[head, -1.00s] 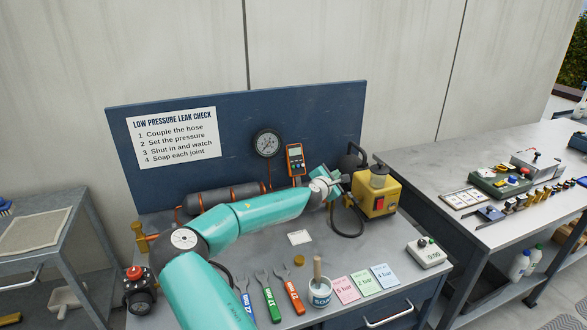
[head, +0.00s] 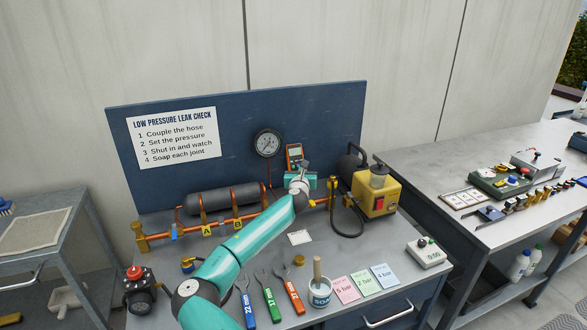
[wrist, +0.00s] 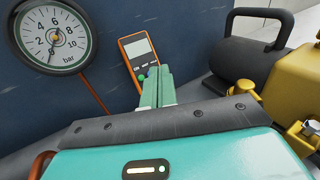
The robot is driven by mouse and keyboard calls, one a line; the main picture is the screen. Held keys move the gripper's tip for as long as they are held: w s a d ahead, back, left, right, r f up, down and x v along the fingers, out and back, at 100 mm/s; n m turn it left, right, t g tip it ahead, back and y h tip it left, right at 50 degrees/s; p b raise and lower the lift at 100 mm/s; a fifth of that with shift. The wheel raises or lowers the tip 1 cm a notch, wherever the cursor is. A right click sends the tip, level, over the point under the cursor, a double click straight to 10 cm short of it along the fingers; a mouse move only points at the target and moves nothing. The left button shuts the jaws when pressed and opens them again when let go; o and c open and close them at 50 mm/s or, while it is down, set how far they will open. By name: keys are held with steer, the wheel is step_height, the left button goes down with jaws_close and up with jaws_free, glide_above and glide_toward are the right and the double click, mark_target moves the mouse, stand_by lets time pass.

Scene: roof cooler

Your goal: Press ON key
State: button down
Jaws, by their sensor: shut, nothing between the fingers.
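An orange handheld meter (head: 293,153) with a grey display is mounted on the blue back panel. In the wrist view the meter (wrist: 137,50) shows its display and a few small keys below it, one blue and one green. The key lettering is too small to read, so I cannot tell which is ON. My gripper (wrist: 157,73) is shut and empty, its green fingertips just in front of the meter's lower right part, hiding some of it. Contact with a key cannot be told. In the head view my gripper (head: 304,168) covers the meter's lower part.
A round pressure gauge (head: 268,143) sits left of the meter. A yellow pump unit (head: 377,193) with a black handle stands to the right. A grey cylinder (head: 208,200) and orange pipe run along the panel. Spanners and a brush pot (head: 320,293) lie in front.

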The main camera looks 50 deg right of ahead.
mark_target(293, 167)
steer(key=shift+w+d+f, duration=0.65)
steer(key=shift+w, duration=0.4)
steer(key=shift+w+d+f, duration=0.65)
steer(key=shift+w+f, duration=0.05)
steer(key=shift+w, duration=0.4)
steer(key=shift+w+d+f, duration=0.65)
steer(key=shift+w, duration=0.4)
steer(key=shift+w+d+f, duration=0.15)
steer(key=shift+w+f, duration=0.05)
steer(key=shift+w, duration=0.1)
steer(key=shift+w+d+f, duration=0.15)
steer(key=shift+w+f, duration=0.05)
steer(key=shift+w, duration=0.05)
stand_by(0.3)
steer(key=shift+s, duration=0.1)
steer(key=shift+s+a+r, duration=0.2)
steer(key=shift+s+a, duration=0.15)
steer(key=shift+s, duration=0.1)
